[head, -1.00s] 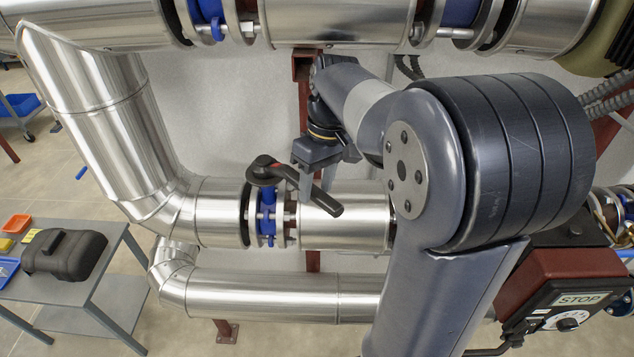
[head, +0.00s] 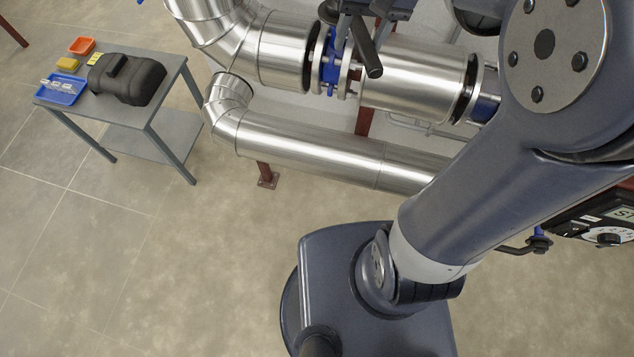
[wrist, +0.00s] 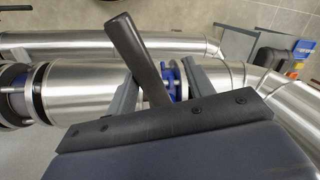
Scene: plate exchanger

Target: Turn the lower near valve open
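The lower near valve has a blue body (head: 330,62) between flanges on the lower silver pipe. Its black lever handle (head: 366,48) points down and slightly right in the head view, steeply across the pipe. My gripper (head: 376,8) is at the top edge of the head view, over the valve, partly cut off. In the wrist view the handle (wrist: 139,58) slants between my gripper's two grey fingers (wrist: 158,92). The fingers stand apart, with gaps beside the handle. The handle's lower end is hidden behind the gripper's dark plate, and the blue body (wrist: 174,80) shows behind.
A thinner silver pipe (head: 310,145) runs below the valve's pipe. A grey table (head: 165,88) at upper left holds a black case (head: 128,78) and small trays. A control box with a dial (head: 606,238) is at right. The floor (head: 150,260) at lower left is clear.

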